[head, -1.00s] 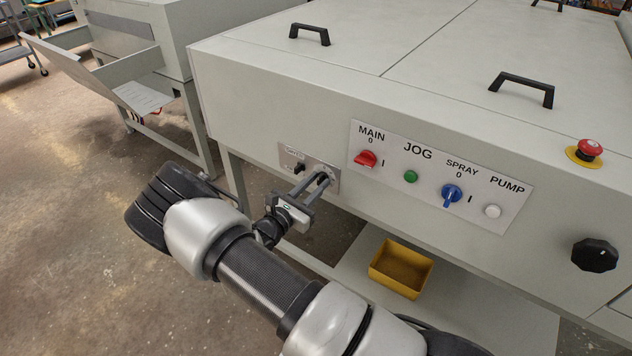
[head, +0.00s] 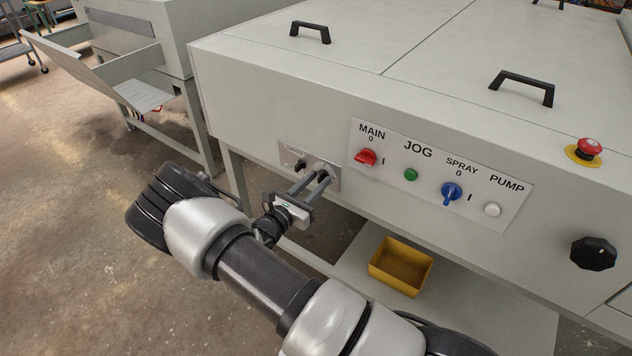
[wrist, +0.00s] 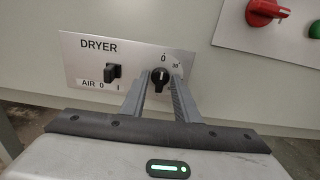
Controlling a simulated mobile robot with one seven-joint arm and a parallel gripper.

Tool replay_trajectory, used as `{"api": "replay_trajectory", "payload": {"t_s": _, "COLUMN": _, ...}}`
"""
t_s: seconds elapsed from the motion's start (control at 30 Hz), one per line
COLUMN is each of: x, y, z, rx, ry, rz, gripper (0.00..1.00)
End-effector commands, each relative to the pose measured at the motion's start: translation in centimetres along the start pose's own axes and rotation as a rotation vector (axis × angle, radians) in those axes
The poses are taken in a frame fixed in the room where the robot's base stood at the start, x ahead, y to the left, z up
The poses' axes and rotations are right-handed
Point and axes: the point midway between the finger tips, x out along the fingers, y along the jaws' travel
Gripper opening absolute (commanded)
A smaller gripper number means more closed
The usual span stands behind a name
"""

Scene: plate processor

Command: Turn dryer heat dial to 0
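The dryer heat dial (wrist: 160,78) is a small black knob at the right of the DRYER panel (wrist: 80,61). Its white mark points up, close to the 0 on the scale, with 30 marked to the right of the 0. My gripper (wrist: 161,88) has one finger on each side of the dial, closed in around it; the finger contact is partly hard to see. In the head view my gripper (head: 322,176) reaches the panel (head: 293,150) from below, and its fingers hide most of the dial.
The black AIR switch (wrist: 113,73) is just left of the dial. The red MAIN switch (head: 366,157), green JOG button (head: 410,174), blue SPRAY switch (head: 452,193) and white PUMP button (head: 492,209) are to the right. A yellow bin (head: 400,267) stands on the lower shelf.

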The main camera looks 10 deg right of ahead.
Motion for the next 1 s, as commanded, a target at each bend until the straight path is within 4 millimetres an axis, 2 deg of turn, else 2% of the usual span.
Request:
{"api": "replay_trajectory", "payload": {"t_s": 0.17, "x": -0.1, "y": 0.0, "z": 0.1, "rx": 0.001, "ry": -0.001, "rz": 0.0, "gripper": 0.28}}
{"api": "replay_trajectory", "payload": {"t_s": 0.27, "x": -0.9, "y": 0.1, "z": 0.1, "rx": 0.001, "ry": 0.0, "rz": 0.001, "gripper": 0.28}}
{"api": "replay_trajectory", "payload": {"t_s": 0.47, "x": -4.8, "y": 0.1, "z": 0.1, "rx": 0.001, "ry": 0.0, "rz": 0.004, "gripper": 0.28}}
{"api": "replay_trajectory", "payload": {"t_s": 0.8, "x": -13.1, "y": 0.1, "z": 0.1, "rx": 0.001, "ry": 0.0, "rz": 0.003, "gripper": 0.28}}
{"api": "replay_trajectory", "payload": {"t_s": 1.0, "x": -16.2, "y": 0.1, "z": 0.1, "rx": 0.001, "ry": 0.0, "rz": 0.002, "gripper": 0.28}}
